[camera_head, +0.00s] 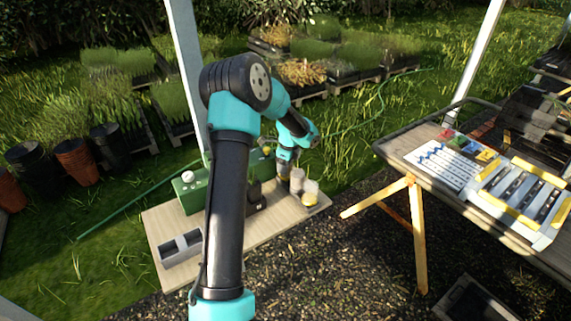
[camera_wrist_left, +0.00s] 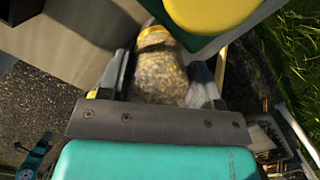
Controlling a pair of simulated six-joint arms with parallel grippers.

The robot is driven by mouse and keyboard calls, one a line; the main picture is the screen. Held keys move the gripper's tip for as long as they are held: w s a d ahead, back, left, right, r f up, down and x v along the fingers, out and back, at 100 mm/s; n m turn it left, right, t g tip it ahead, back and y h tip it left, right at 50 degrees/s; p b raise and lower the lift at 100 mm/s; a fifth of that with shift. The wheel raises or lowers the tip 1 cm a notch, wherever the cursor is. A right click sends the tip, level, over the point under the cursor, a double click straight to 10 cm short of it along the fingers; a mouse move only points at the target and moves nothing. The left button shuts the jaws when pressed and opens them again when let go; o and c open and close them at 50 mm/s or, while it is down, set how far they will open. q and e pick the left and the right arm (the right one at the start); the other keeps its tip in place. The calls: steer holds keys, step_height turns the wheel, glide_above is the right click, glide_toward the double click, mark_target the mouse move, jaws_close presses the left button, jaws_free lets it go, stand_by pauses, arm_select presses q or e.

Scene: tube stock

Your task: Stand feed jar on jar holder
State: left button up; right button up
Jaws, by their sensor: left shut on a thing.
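My left gripper (camera_head: 284,182) reaches down over the far right part of the low wooden bench. In the left wrist view the left gripper (camera_wrist_left: 165,85) is shut on the feed jar (camera_wrist_left: 160,78), a clear jar of grainy brown-grey feed with a yellow end and a dark band. The jar lies between both fingers. In the head view pale jar-like things (camera_head: 311,190) stand close beside the gripper, one with yellow at its base. I cannot tell which part there is the jar holder.
A green box (camera_head: 190,192) with a white knob stands on the bench (camera_head: 160,222). A grey two-slot block (camera_head: 180,248) sits at its front left. A wooden table (camera_head: 395,160) with trays stands at right. In the left wrist view, a yellow disc (camera_wrist_left: 205,12) on green is close to the jar.

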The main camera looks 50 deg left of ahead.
arm_select(q)
steer(key=shift+f, duration=0.3)
stand_by(0.5)
steer(key=o, duration=1.1)
steer(key=shift+r, duration=0.1)
steer(key=r, duration=0.5)
steer(key=d+r, duration=0.1)
steer(key=r, duration=0.5)
steer(key=d+r, duration=0.1)
steer(key=r, duration=0.5)
steer(key=shift+w, duration=0.4)
